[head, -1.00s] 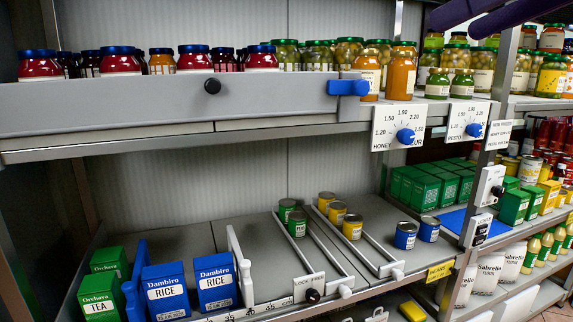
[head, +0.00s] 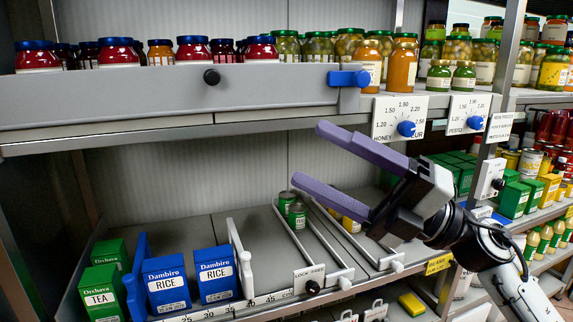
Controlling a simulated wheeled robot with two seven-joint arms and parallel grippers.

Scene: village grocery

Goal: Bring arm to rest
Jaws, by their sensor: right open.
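My right gripper (head: 309,157) has two purple fingers spread apart, with nothing between them. It points left, in front of the gap between the upper and lower shelves. Its arm comes in from the lower right. The gripper and wrist hide part of the lower shelf, including most of the yellow cans (head: 350,224). I cannot tell whether it touches anything. My left gripper is not in view.
The upper shelf's grey front board (head: 110,97) carries a blue clip (head: 349,78); jars stand behind. Below are green cans (head: 297,217), lane dividers (head: 313,247), blue rice boxes (head: 167,285) and green tea boxes (head: 100,290). Price dials (head: 399,117) hang right of centre.

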